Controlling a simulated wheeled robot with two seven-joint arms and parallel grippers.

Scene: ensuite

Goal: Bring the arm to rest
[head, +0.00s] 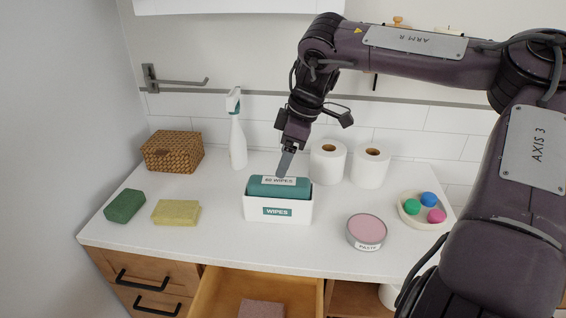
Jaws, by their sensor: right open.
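My right arm reaches in from the right, over the counter. Its gripper (285,162) points down at the back edge of a teal wipes pack (265,187). The pack sits in a white box labelled WIPES (291,212). The gripper's fingers overlap in this view, and I cannot tell whether they touch the pack. The right gripper is open. My left gripper is not in view.
A spray bottle (238,145), two paper rolls (327,163), a wicker basket (172,153), sponges (176,213), a pink-topped tin (367,230) and a bowl (408,217) stand around the box. A drawer (213,292) is open below the white counter (130,236).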

